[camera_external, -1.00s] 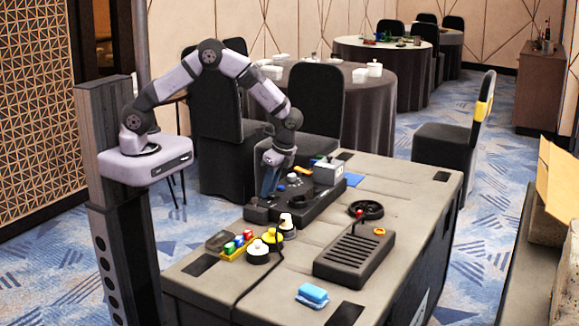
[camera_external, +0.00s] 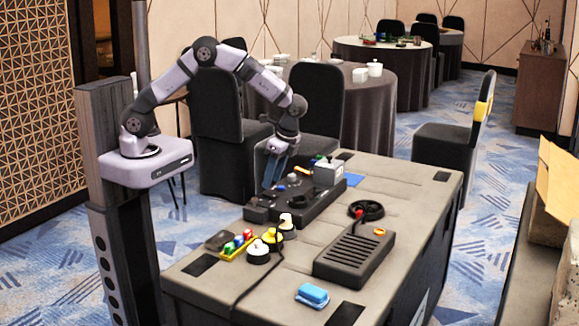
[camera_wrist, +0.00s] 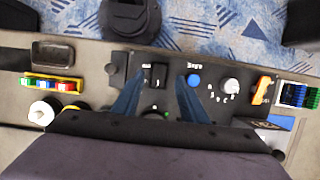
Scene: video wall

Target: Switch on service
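A long black control panel (camera_external: 318,206) lies on the far side of the grey case top. In the wrist view it carries a black rocker switch (camera_wrist: 158,74), a round blue button (camera_wrist: 193,80), a white rotary dial (camera_wrist: 231,86) with letters around it, and an orange switch (camera_wrist: 263,90). Small white labels on it are too blurred to read, so I cannot tell which control is service. My gripper (camera_wrist: 157,98) is open and empty, its blue fingers apart above the panel, either side of the rocker switch. In the external view my gripper (camera_external: 274,172) hangs above the panel's left part.
A grey box with blue and green switches (camera_wrist: 300,96) stands at the panel's right end. Colored blocks in a yellow holder (camera_external: 236,246) and round white and yellow buttons sit at front left. A slotted box (camera_external: 352,258), black ring (camera_external: 366,210) and blue sponge-like block (camera_external: 312,295) lie nearer.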

